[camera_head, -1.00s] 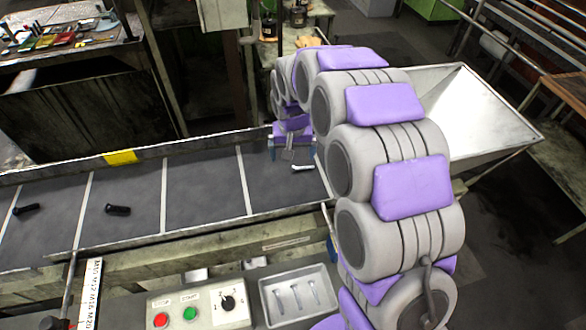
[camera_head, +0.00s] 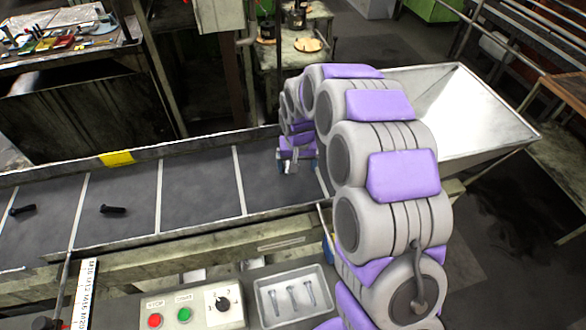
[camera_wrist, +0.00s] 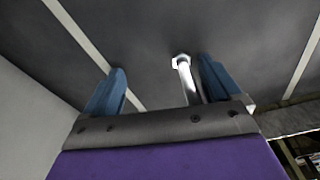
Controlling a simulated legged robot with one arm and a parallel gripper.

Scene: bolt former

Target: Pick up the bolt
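A silver bolt (camera_wrist: 183,75) with a hex head lies on the dark conveyor belt (camera_head: 200,190). In the wrist view it sits between the two blue fingers of my gripper (camera_wrist: 161,82), much closer to the right finger. My gripper is open and I see a gap on both sides of the bolt's shaft; its lower end is hidden by the gripper body. In the head view my gripper (camera_head: 296,167) is low over the right part of the belt, and the bolt is mostly hidden there.
Two dark bolts lie farther left on the belt, one at centre-left (camera_head: 113,209) and one at far left (camera_head: 23,209). A grey tray (camera_head: 262,297) with silver bolts and a control panel (camera_head: 205,292) stand in front. A metal hopper (camera_head: 470,115) is at right.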

